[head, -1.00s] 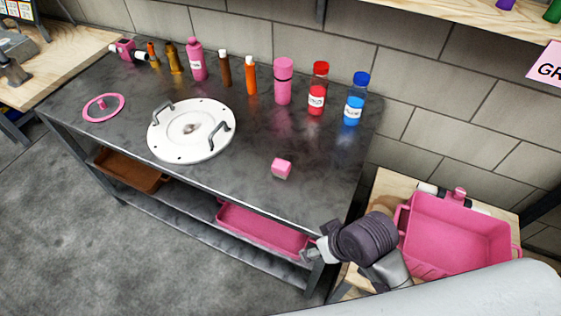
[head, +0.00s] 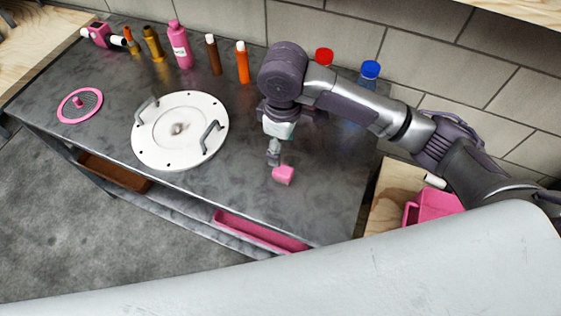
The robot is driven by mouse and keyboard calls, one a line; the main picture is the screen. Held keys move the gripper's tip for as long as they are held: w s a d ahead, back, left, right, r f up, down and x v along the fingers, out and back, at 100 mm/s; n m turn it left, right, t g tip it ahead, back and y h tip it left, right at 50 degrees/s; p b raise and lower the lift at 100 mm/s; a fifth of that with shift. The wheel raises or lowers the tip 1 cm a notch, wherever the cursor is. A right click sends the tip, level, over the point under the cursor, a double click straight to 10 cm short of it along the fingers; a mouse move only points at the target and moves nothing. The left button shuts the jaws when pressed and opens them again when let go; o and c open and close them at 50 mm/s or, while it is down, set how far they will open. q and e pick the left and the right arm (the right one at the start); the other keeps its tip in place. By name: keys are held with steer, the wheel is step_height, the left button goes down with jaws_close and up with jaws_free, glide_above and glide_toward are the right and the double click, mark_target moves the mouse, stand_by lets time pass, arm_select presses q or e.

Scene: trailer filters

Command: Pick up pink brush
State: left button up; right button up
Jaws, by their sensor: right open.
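The small pink block-shaped thing, which looks like the pink brush (head: 283,175), lies on the dark table (head: 320,215) near its front right part. Its bristles cannot be made out. My right gripper (head: 274,160) points down just behind and slightly left of it, close to it. The gripper is open and holds nothing that I can see. Whether its fingertips touch the brush cannot be told. My left gripper is not in view.
A white round plate with two handles (head: 160,150) and a pink ring filter (head: 80,106) lie to the left. Several bottles, including a pink bottle (head: 180,45), line the back wall. A pink bin (head: 438,205) is at right. My right arm hides some bottles.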

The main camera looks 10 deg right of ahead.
mark_target(283, 169)
step_height(283, 169, down, 8)
steer(key=shift+d+r, duration=0.15)
steer(key=shift+r, duration=0.1)
steer(key=shift+w+f+p, duration=0.1)
steer(key=shift+f+p, duration=0.2)
steer(key=shift+f, duration=0.2)
step_height(283, 169, down, 5)
steer(key=shift+w+d+r+p, duration=0.1)
steer(key=shift+w+d+p, duration=0.05)
steer(key=shift+p, duration=0.35)
steer(key=c, duration=1.2)
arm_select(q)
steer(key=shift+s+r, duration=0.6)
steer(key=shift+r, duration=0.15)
arm_select(e)
steer(key=shift+c, duration=0.2)
steer(key=shift+r, duration=0.1)
